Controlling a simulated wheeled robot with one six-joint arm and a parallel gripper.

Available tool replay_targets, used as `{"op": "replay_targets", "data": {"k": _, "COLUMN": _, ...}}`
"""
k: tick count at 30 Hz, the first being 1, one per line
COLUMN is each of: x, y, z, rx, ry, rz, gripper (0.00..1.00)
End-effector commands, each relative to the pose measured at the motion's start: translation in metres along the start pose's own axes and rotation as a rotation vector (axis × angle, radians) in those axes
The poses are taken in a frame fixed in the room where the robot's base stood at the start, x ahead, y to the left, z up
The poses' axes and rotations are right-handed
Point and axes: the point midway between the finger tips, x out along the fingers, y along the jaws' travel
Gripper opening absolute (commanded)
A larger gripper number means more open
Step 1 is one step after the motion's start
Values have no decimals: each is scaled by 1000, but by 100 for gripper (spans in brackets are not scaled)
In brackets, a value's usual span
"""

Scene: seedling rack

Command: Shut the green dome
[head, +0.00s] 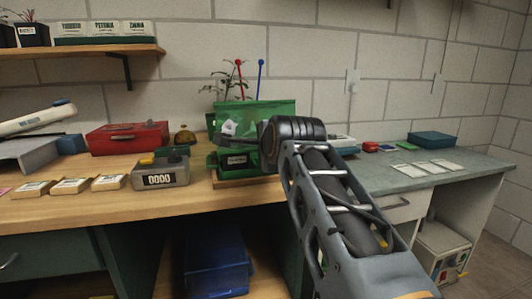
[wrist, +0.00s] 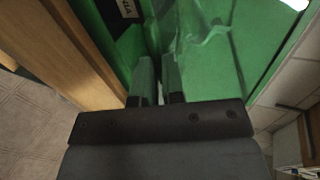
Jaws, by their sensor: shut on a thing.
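The green dome (head: 268,112) is a see-through green cover that stands raised over a dark green tray (head: 239,170) on the wooden bench in the head view. A gap shows between part of the dome and the tray. In the wrist view the dome (wrist: 225,75) fills the upper right. My gripper (wrist: 158,65) has its two fingers close together at the dome, shut on a thin part of it. The exact grip is hard to see, as my arm hides the fingers and the dome's right side in the head view.
A grey box with a number display (head: 160,174), a brass bell (head: 184,135) and a red case (head: 128,138) stand left of the tray. A plant and red and blue-tipped sticks (head: 261,75) rise behind the dome. A grey-topped bench (head: 405,172) lies to the right.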

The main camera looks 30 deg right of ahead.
Motion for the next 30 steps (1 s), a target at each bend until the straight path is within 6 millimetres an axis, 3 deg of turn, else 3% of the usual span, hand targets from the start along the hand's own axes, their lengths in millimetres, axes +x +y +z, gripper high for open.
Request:
{"op": "replay_targets", "data": {"k": 1, "x": 5, "y": 10, "z": 1, "rx": -1, "ry": -3, "rz": 6, "gripper": 0}}
{"op": "replay_targets", "data": {"k": 7, "x": 11, "y": 19, "z": 2, "rx": 0, "ry": -2, "rz": 9, "gripper": 0}}
{"op": "replay_targets", "data": {"k": 24, "x": 13, "y": 22, "z": 1, "rx": 2, "ry": 3, "rz": 9, "gripper": 0}}
{"op": "replay_targets", "data": {"k": 25, "x": 13, "y": 22, "z": 1, "rx": 2, "ry": 3, "rz": 9, "gripper": 11}}
{"op": "replay_targets", "data": {"k": 30, "x": 13, "y": 21, "z": 1, "rx": 2, "ry": 3, "rz": 8, "gripper": 28}}
